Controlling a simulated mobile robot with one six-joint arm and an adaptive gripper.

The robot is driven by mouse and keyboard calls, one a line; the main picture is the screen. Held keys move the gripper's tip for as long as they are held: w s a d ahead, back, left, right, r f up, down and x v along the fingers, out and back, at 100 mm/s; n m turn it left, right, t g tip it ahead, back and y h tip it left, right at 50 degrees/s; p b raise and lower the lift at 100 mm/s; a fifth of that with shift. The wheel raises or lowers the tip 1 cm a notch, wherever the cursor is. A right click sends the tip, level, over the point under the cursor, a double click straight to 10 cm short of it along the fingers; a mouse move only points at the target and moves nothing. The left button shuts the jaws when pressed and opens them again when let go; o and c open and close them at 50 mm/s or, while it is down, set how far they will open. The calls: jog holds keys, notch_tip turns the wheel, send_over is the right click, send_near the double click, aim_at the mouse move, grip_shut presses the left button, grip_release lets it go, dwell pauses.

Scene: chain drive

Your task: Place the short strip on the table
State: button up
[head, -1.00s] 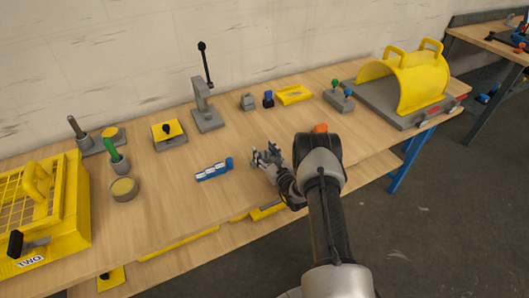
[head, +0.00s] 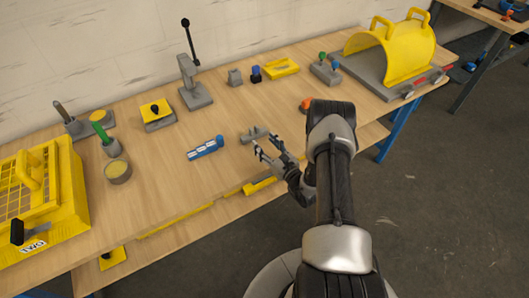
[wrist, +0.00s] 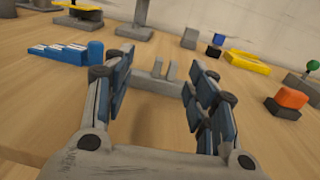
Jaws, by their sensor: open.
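A small grey strip with two upright tabs (head: 254,134) lies on the wooden table (head: 160,195); I take it as the short strip. It also shows in the wrist view (wrist: 158,85), just beyond my fingertips. My gripper (head: 269,150) is open and empty, low over the front part of the table. In the wrist view my gripper (wrist: 165,75) has its two blue-padded fingers spread, with the strip seen between them and apart from them. Part of the strip's ends is hidden behind the fingers.
A blue-and-white strip with a blue cylinder (head: 206,148) lies to the left. An orange block (wrist: 291,98) sits to the right. A grey press (head: 190,85), a yellow tray (head: 281,67) and a yellow cover (head: 395,48) stand farther back. Bare table lies between.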

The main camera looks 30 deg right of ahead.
jog(key=w+a+r+n+g+y, duration=0.3)
jog(key=a+r+n+y, duration=0.55)
jog(key=a+r, duration=0.55)
jog(key=s+a+r+n+g+y, duration=0.4)
jog(key=s+a+r+n+g, duration=0.6)
jog(key=s+a+r+n, duration=0.3)
jog(key=s+a+r+n+g+h, duration=0.1)
jog(key=s+r+n+g+h, duration=0.15)
jog(key=s, duration=0.55)
jog(key=s+a+r+n+g+h, duration=0.1)
jog(key=s+r+n+g+h, duration=0.1)
jog(key=s+n+h, duration=0.35)
jog(key=s+d+r+n+t+h, duration=0.2)
jog(key=s+d+n+t+h, duration=0.2)
jog(key=s+d, duration=0.5)
jog(key=shift+s+d+n+h, duration=0.3)
jog(key=shift+d+n+h, duration=0.35)
jog(key=shift+h, duration=0.4)
